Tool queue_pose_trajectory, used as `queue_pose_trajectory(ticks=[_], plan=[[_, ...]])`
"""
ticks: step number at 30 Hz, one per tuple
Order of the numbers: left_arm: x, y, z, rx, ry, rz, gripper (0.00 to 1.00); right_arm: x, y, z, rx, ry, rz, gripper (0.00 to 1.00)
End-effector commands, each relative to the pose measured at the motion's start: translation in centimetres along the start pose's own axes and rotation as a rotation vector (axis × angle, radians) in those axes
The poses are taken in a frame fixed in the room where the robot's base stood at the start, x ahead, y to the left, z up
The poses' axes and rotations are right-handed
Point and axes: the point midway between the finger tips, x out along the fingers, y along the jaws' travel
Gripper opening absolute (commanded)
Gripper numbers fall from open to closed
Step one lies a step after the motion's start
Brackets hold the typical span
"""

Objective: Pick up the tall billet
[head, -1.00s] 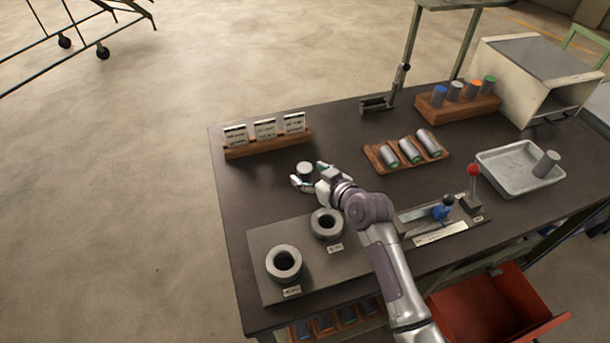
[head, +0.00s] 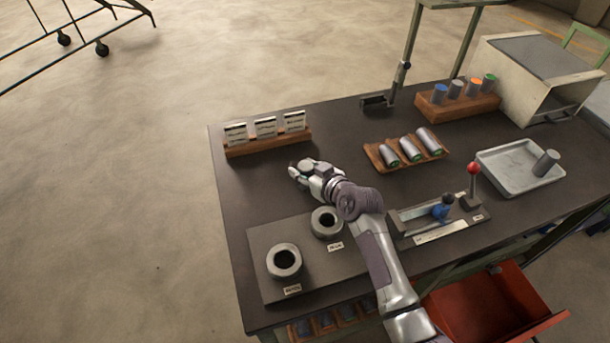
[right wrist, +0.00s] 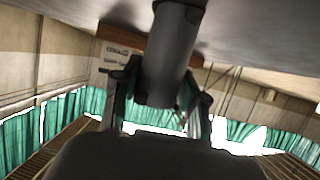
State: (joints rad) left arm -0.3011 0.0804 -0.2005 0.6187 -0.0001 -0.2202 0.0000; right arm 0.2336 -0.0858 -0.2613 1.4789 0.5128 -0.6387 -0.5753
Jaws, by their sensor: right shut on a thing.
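The tall billet (right wrist: 168,55) is a plain grey cylinder in the right wrist view, between the two fingers of my right gripper (right wrist: 160,98). In the head view my right gripper (head: 301,172) is at the billet's place on the dark table, in front of the card rack, and largely hides it. The gripper is shut on the billet. Whether the billet's foot touches the table I cannot tell. My left gripper is not in view.
A wooden rack with white cards (head: 266,141) stands behind the gripper. Two grey rings (head: 284,261) sit on a plate in front. To the right are a wooden tray of lying cylinders (head: 381,165), a lever fixture (head: 436,225) and a metal tray (head: 503,180).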

Motion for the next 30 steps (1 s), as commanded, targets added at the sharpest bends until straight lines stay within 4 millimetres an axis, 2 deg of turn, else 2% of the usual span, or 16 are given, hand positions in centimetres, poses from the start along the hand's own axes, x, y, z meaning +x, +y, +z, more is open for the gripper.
queue_pose_trajectory(ticks=[14,20,24,30], plan=[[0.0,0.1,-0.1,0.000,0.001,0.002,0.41,-0.2,0.1,-0.8,-0.001,0.008,0.002,0.00],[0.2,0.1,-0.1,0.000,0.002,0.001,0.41,-0.9,0.1,-2.5,-0.003,0.010,0.002,0.00],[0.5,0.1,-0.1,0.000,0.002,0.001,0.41,-1.6,0.0,-4.3,-0.004,0.012,0.002,0.00],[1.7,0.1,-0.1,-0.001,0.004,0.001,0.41,-1.7,3.6,-6.1,-0.006,0.010,0.005,0.00]])
